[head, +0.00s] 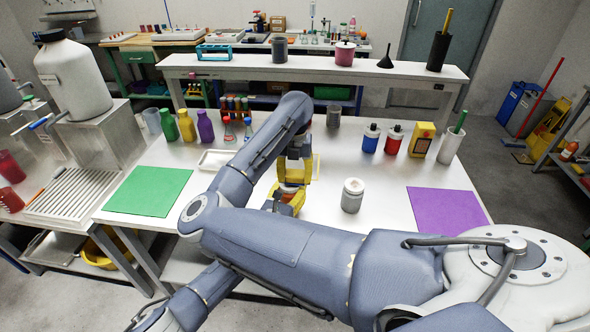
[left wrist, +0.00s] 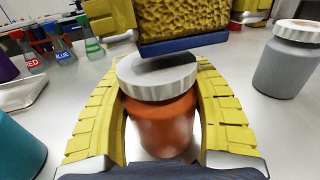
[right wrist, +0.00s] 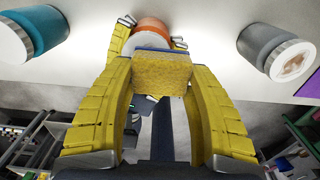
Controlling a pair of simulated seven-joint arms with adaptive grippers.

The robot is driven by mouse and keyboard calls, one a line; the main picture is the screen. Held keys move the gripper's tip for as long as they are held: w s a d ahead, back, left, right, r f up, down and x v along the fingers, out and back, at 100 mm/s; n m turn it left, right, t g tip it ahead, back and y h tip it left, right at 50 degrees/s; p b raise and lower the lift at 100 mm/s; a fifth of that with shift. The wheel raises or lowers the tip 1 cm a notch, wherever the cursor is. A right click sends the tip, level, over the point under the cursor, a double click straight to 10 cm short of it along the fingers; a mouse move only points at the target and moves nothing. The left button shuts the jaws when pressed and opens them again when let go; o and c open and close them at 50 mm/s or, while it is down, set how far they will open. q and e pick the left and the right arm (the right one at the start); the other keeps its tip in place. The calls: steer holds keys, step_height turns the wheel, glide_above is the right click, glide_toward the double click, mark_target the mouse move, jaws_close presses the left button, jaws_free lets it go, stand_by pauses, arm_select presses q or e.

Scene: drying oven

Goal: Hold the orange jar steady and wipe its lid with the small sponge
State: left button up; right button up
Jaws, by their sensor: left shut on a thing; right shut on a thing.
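The orange jar (left wrist: 165,128) with its pale grey lid (left wrist: 155,75) stands upright between the yellow fingers of my left gripper (left wrist: 160,110), which is shut on it. A dark patch, stain or shadow, shows on the lid. The small sponge (left wrist: 190,22), yellow with a blue layer underneath, is just beyond and above the lid. My right gripper (right wrist: 160,75) is shut on the sponge (right wrist: 160,72); the jar (right wrist: 152,25) shows behind it. Whether sponge and lid touch, I cannot tell. In the head view, my arms largely hide the jar.
A grey jar (head: 352,197) stands right of the grippers; a teal jar (left wrist: 15,148) stands to their left in the left wrist view. Flasks, bottles and a white tray (head: 216,160) are farther back. A green mat (head: 148,190) and purple mat (head: 447,212) lie at the sides.

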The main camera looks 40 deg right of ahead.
mark_target(284, 184)
steer(key=shift+f, duration=0.75)
steer(key=shift+w+a, duration=0.65)
steer(key=shift+c, duration=0.4)
steer(key=shift+w+a, duration=0.65)
steer(key=shift+w, duration=0.05)
steer(key=shift+s+d+r, duration=0.15)
steer(key=shift+s+d, duration=1.2)
steer(key=shift+s, duration=0.05)
steer(key=shift+a+r, duration=0.1)
steer(key=shift+r, duration=3.85)
arm_select(q)
steer(key=o, duration=1.4)
